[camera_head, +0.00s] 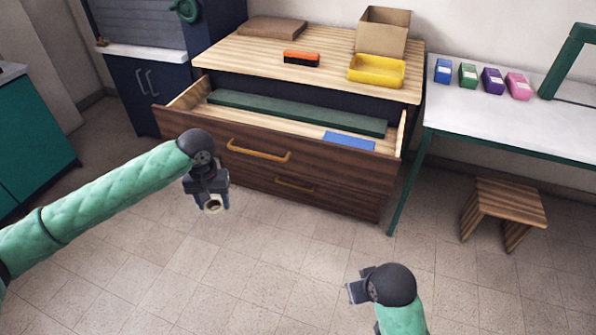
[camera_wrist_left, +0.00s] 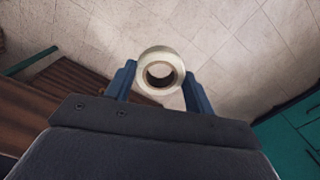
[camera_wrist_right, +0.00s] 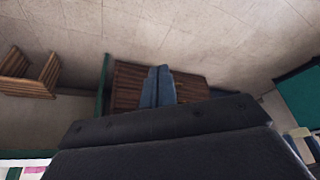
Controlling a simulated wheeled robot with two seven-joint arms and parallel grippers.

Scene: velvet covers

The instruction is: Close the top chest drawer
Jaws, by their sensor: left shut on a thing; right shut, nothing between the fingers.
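The chest has a light striped top (camera_head: 330,72) and dark wood fronts. Its top drawer (camera_head: 300,168) is pulled out, with an orange-brown handle (camera_head: 258,151) on its front. A long green thing (camera_head: 295,112) and a flat blue thing (camera_head: 348,141) lie inside it. The lower drawer (camera_head: 330,195) is shut. My left gripper (camera_head: 213,203) is in front of the drawer's left part, shut on a roll of tape (camera_wrist_left: 160,72), apart from the handle. My right gripper (camera_head: 354,290) is shut and empty, low in front of the chest's right side; its closed fingers (camera_wrist_right: 158,86) show in the right wrist view.
On the chest top are an orange-black brush (camera_head: 301,58), a yellow tray (camera_head: 376,71), a cardboard box (camera_head: 383,32) and a brown flat board (camera_head: 272,28). A white table (camera_head: 520,115) with several small coloured boxes and a wooden stool (camera_head: 507,205) stand at right. The floor in front is clear.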

